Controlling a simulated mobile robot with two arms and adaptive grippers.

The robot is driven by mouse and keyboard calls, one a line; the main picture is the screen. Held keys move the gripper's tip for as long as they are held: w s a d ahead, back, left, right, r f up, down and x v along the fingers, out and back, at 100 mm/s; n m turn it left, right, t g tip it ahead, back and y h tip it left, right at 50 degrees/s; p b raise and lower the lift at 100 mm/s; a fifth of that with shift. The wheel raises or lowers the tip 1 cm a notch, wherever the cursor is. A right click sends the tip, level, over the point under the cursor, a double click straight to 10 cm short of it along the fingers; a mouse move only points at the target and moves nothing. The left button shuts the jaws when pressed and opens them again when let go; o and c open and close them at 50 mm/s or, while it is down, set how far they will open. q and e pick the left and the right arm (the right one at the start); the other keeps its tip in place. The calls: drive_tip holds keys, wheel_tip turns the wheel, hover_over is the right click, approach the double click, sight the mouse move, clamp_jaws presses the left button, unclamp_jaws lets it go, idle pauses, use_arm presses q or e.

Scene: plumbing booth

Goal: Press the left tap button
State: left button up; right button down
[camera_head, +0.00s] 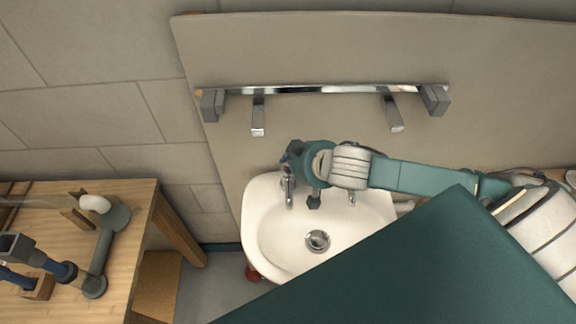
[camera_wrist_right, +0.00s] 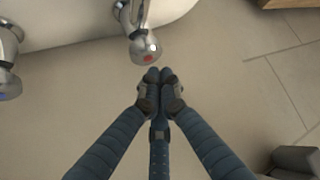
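Two chrome taps stand at the back of the white sink (camera_head: 252,226). The left tap (camera_head: 289,189) has a red-marked top button, seen in the right wrist view (camera_wrist_right: 146,48). The right tap (camera_head: 351,198) shows at that view's left edge with a blue mark (camera_wrist_right: 9,82). My right gripper (camera_head: 293,152) is beside the left tap at its wall side. In the wrist view its fingers (camera_wrist_right: 158,78) are together and empty, just apart from the red button in the picture. Dark blue finger-like parts, seemingly my left gripper (camera_head: 40,260), show over the bench at far left; their state is unclear.
A chrome rail (camera_head: 320,90) with grey end brackets spans the wall panel (camera_head: 330,45) above the sink. A wooden bench (camera_head: 140,215) with a grey pipe piece (camera_head: 105,245) stands at left. My right arm comes in over the sink's right side.

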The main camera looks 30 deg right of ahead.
sight(288, 169)
drive_tip(key=shift+f, duration=0.15)
idle(0.4)
drive_tip(key=shift+f, duration=0.25)
drive_tip(key=shift+s+f+b, duration=0.1)
drive_tip(key=shift+f+b, duration=0.2)
drive_tip(key=shift+f, duration=0.45)
idle(0.9)
drive_tip(key=shift+r, duration=0.1)
drive_tip(key=shift+r+p, duration=1)
drive_tip(key=shift+p, duration=0.3)
wheel_tip(288, 169, up, 5)
drive_tip(key=p, duration=0.5)
drive_tip(key=shift+r+p, duration=0.15)
drive_tip(key=shift+p, duration=0.2)
